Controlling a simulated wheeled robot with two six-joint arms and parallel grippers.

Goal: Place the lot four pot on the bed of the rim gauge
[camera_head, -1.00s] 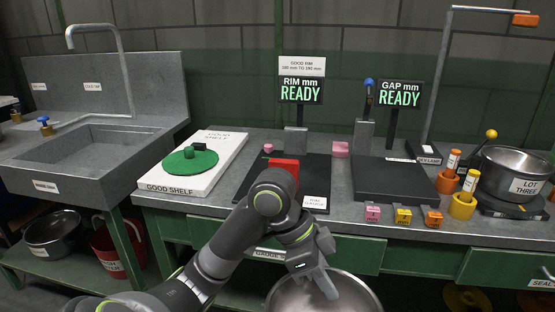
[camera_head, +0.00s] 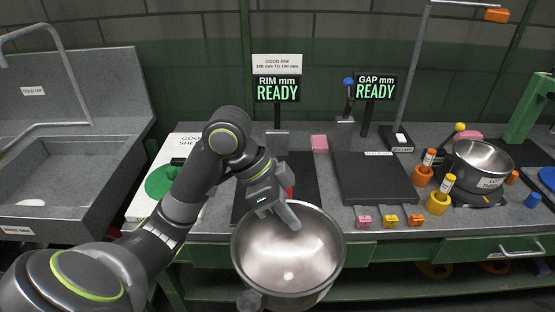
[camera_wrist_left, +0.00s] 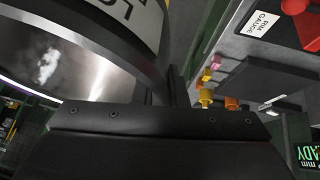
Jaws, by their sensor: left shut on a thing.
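A steel pot (camera_head: 288,250) hangs from my left gripper (camera_head: 284,214), which is shut on its rim. The pot is upright and appears raised in front of the counter's edge. In the left wrist view, the pot (camera_wrist_left: 75,70) shows a white label reading only "LO"; its lot number is hidden. The rim gauge has a dark flat bed (camera_head: 305,173) behind the pot, partly covered by my arm and the pot. Its display (camera_head: 278,90) reads "RIM mm READY". My right gripper is not in view.
The gap gauge's dark bed (camera_head: 375,178) lies to the right, with small coloured blocks before it. Another pot labelled lot three (camera_head: 482,160) stands farther right. A pink block (camera_head: 319,142) sits between the gauges. The sink (camera_head: 65,165) is at left.

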